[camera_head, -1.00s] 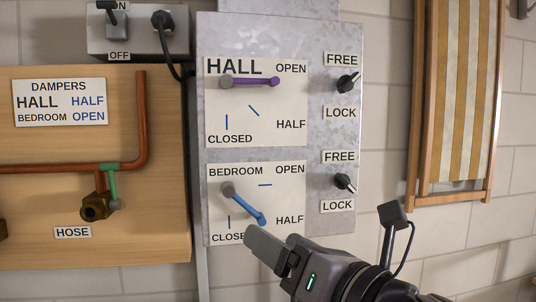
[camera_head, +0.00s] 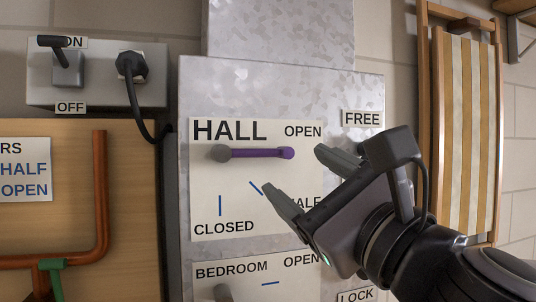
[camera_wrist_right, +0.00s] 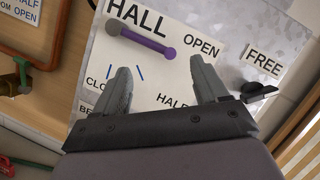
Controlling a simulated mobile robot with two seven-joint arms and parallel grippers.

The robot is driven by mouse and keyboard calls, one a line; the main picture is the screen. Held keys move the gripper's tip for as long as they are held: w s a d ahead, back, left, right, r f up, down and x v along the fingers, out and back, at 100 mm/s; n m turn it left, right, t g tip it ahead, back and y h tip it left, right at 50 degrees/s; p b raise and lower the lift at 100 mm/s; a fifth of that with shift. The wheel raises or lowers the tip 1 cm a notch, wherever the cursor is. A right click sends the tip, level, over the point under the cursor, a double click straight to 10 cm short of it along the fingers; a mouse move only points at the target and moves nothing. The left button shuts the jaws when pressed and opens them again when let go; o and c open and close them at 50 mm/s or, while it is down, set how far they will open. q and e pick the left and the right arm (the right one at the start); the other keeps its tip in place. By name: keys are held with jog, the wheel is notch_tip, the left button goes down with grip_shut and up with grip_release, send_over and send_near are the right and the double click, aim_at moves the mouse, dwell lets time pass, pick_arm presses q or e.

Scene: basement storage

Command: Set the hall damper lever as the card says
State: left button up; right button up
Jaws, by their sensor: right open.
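The hall damper lever (camera_head: 262,153) is a purple bar on a grey pivot; it lies level, pointing right at OPEN. It also shows in the wrist view (camera_wrist_right: 145,40). The HALF tick (camera_head: 256,188) lies below it. The card (camera_head: 22,170) at the left edge is cut off, with HALF above OPEN showing. My right gripper (camera_head: 298,172) is open in front of the panel, its fingers spread just right of and below the lever's tip. In the wrist view the fingers (camera_wrist_right: 161,70) are empty and apart from the lever. My left gripper is out of view.
Below, the bedroom dial (camera_head: 226,270) is partly cut off. A black FREE/LOCK knob (camera_wrist_right: 258,92) stands right of the hall dial. At left are a switch box (camera_head: 98,85) with a cable and a copper pipe (camera_head: 101,200). A folded striped deckchair (camera_head: 465,130) hangs at right.

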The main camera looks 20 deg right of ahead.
aim_at(251, 152)
jog(key=shift+p+x, duration=0.75)
jog(key=shift+x, duration=2.45)
jog(key=shift+r, duration=0.15)
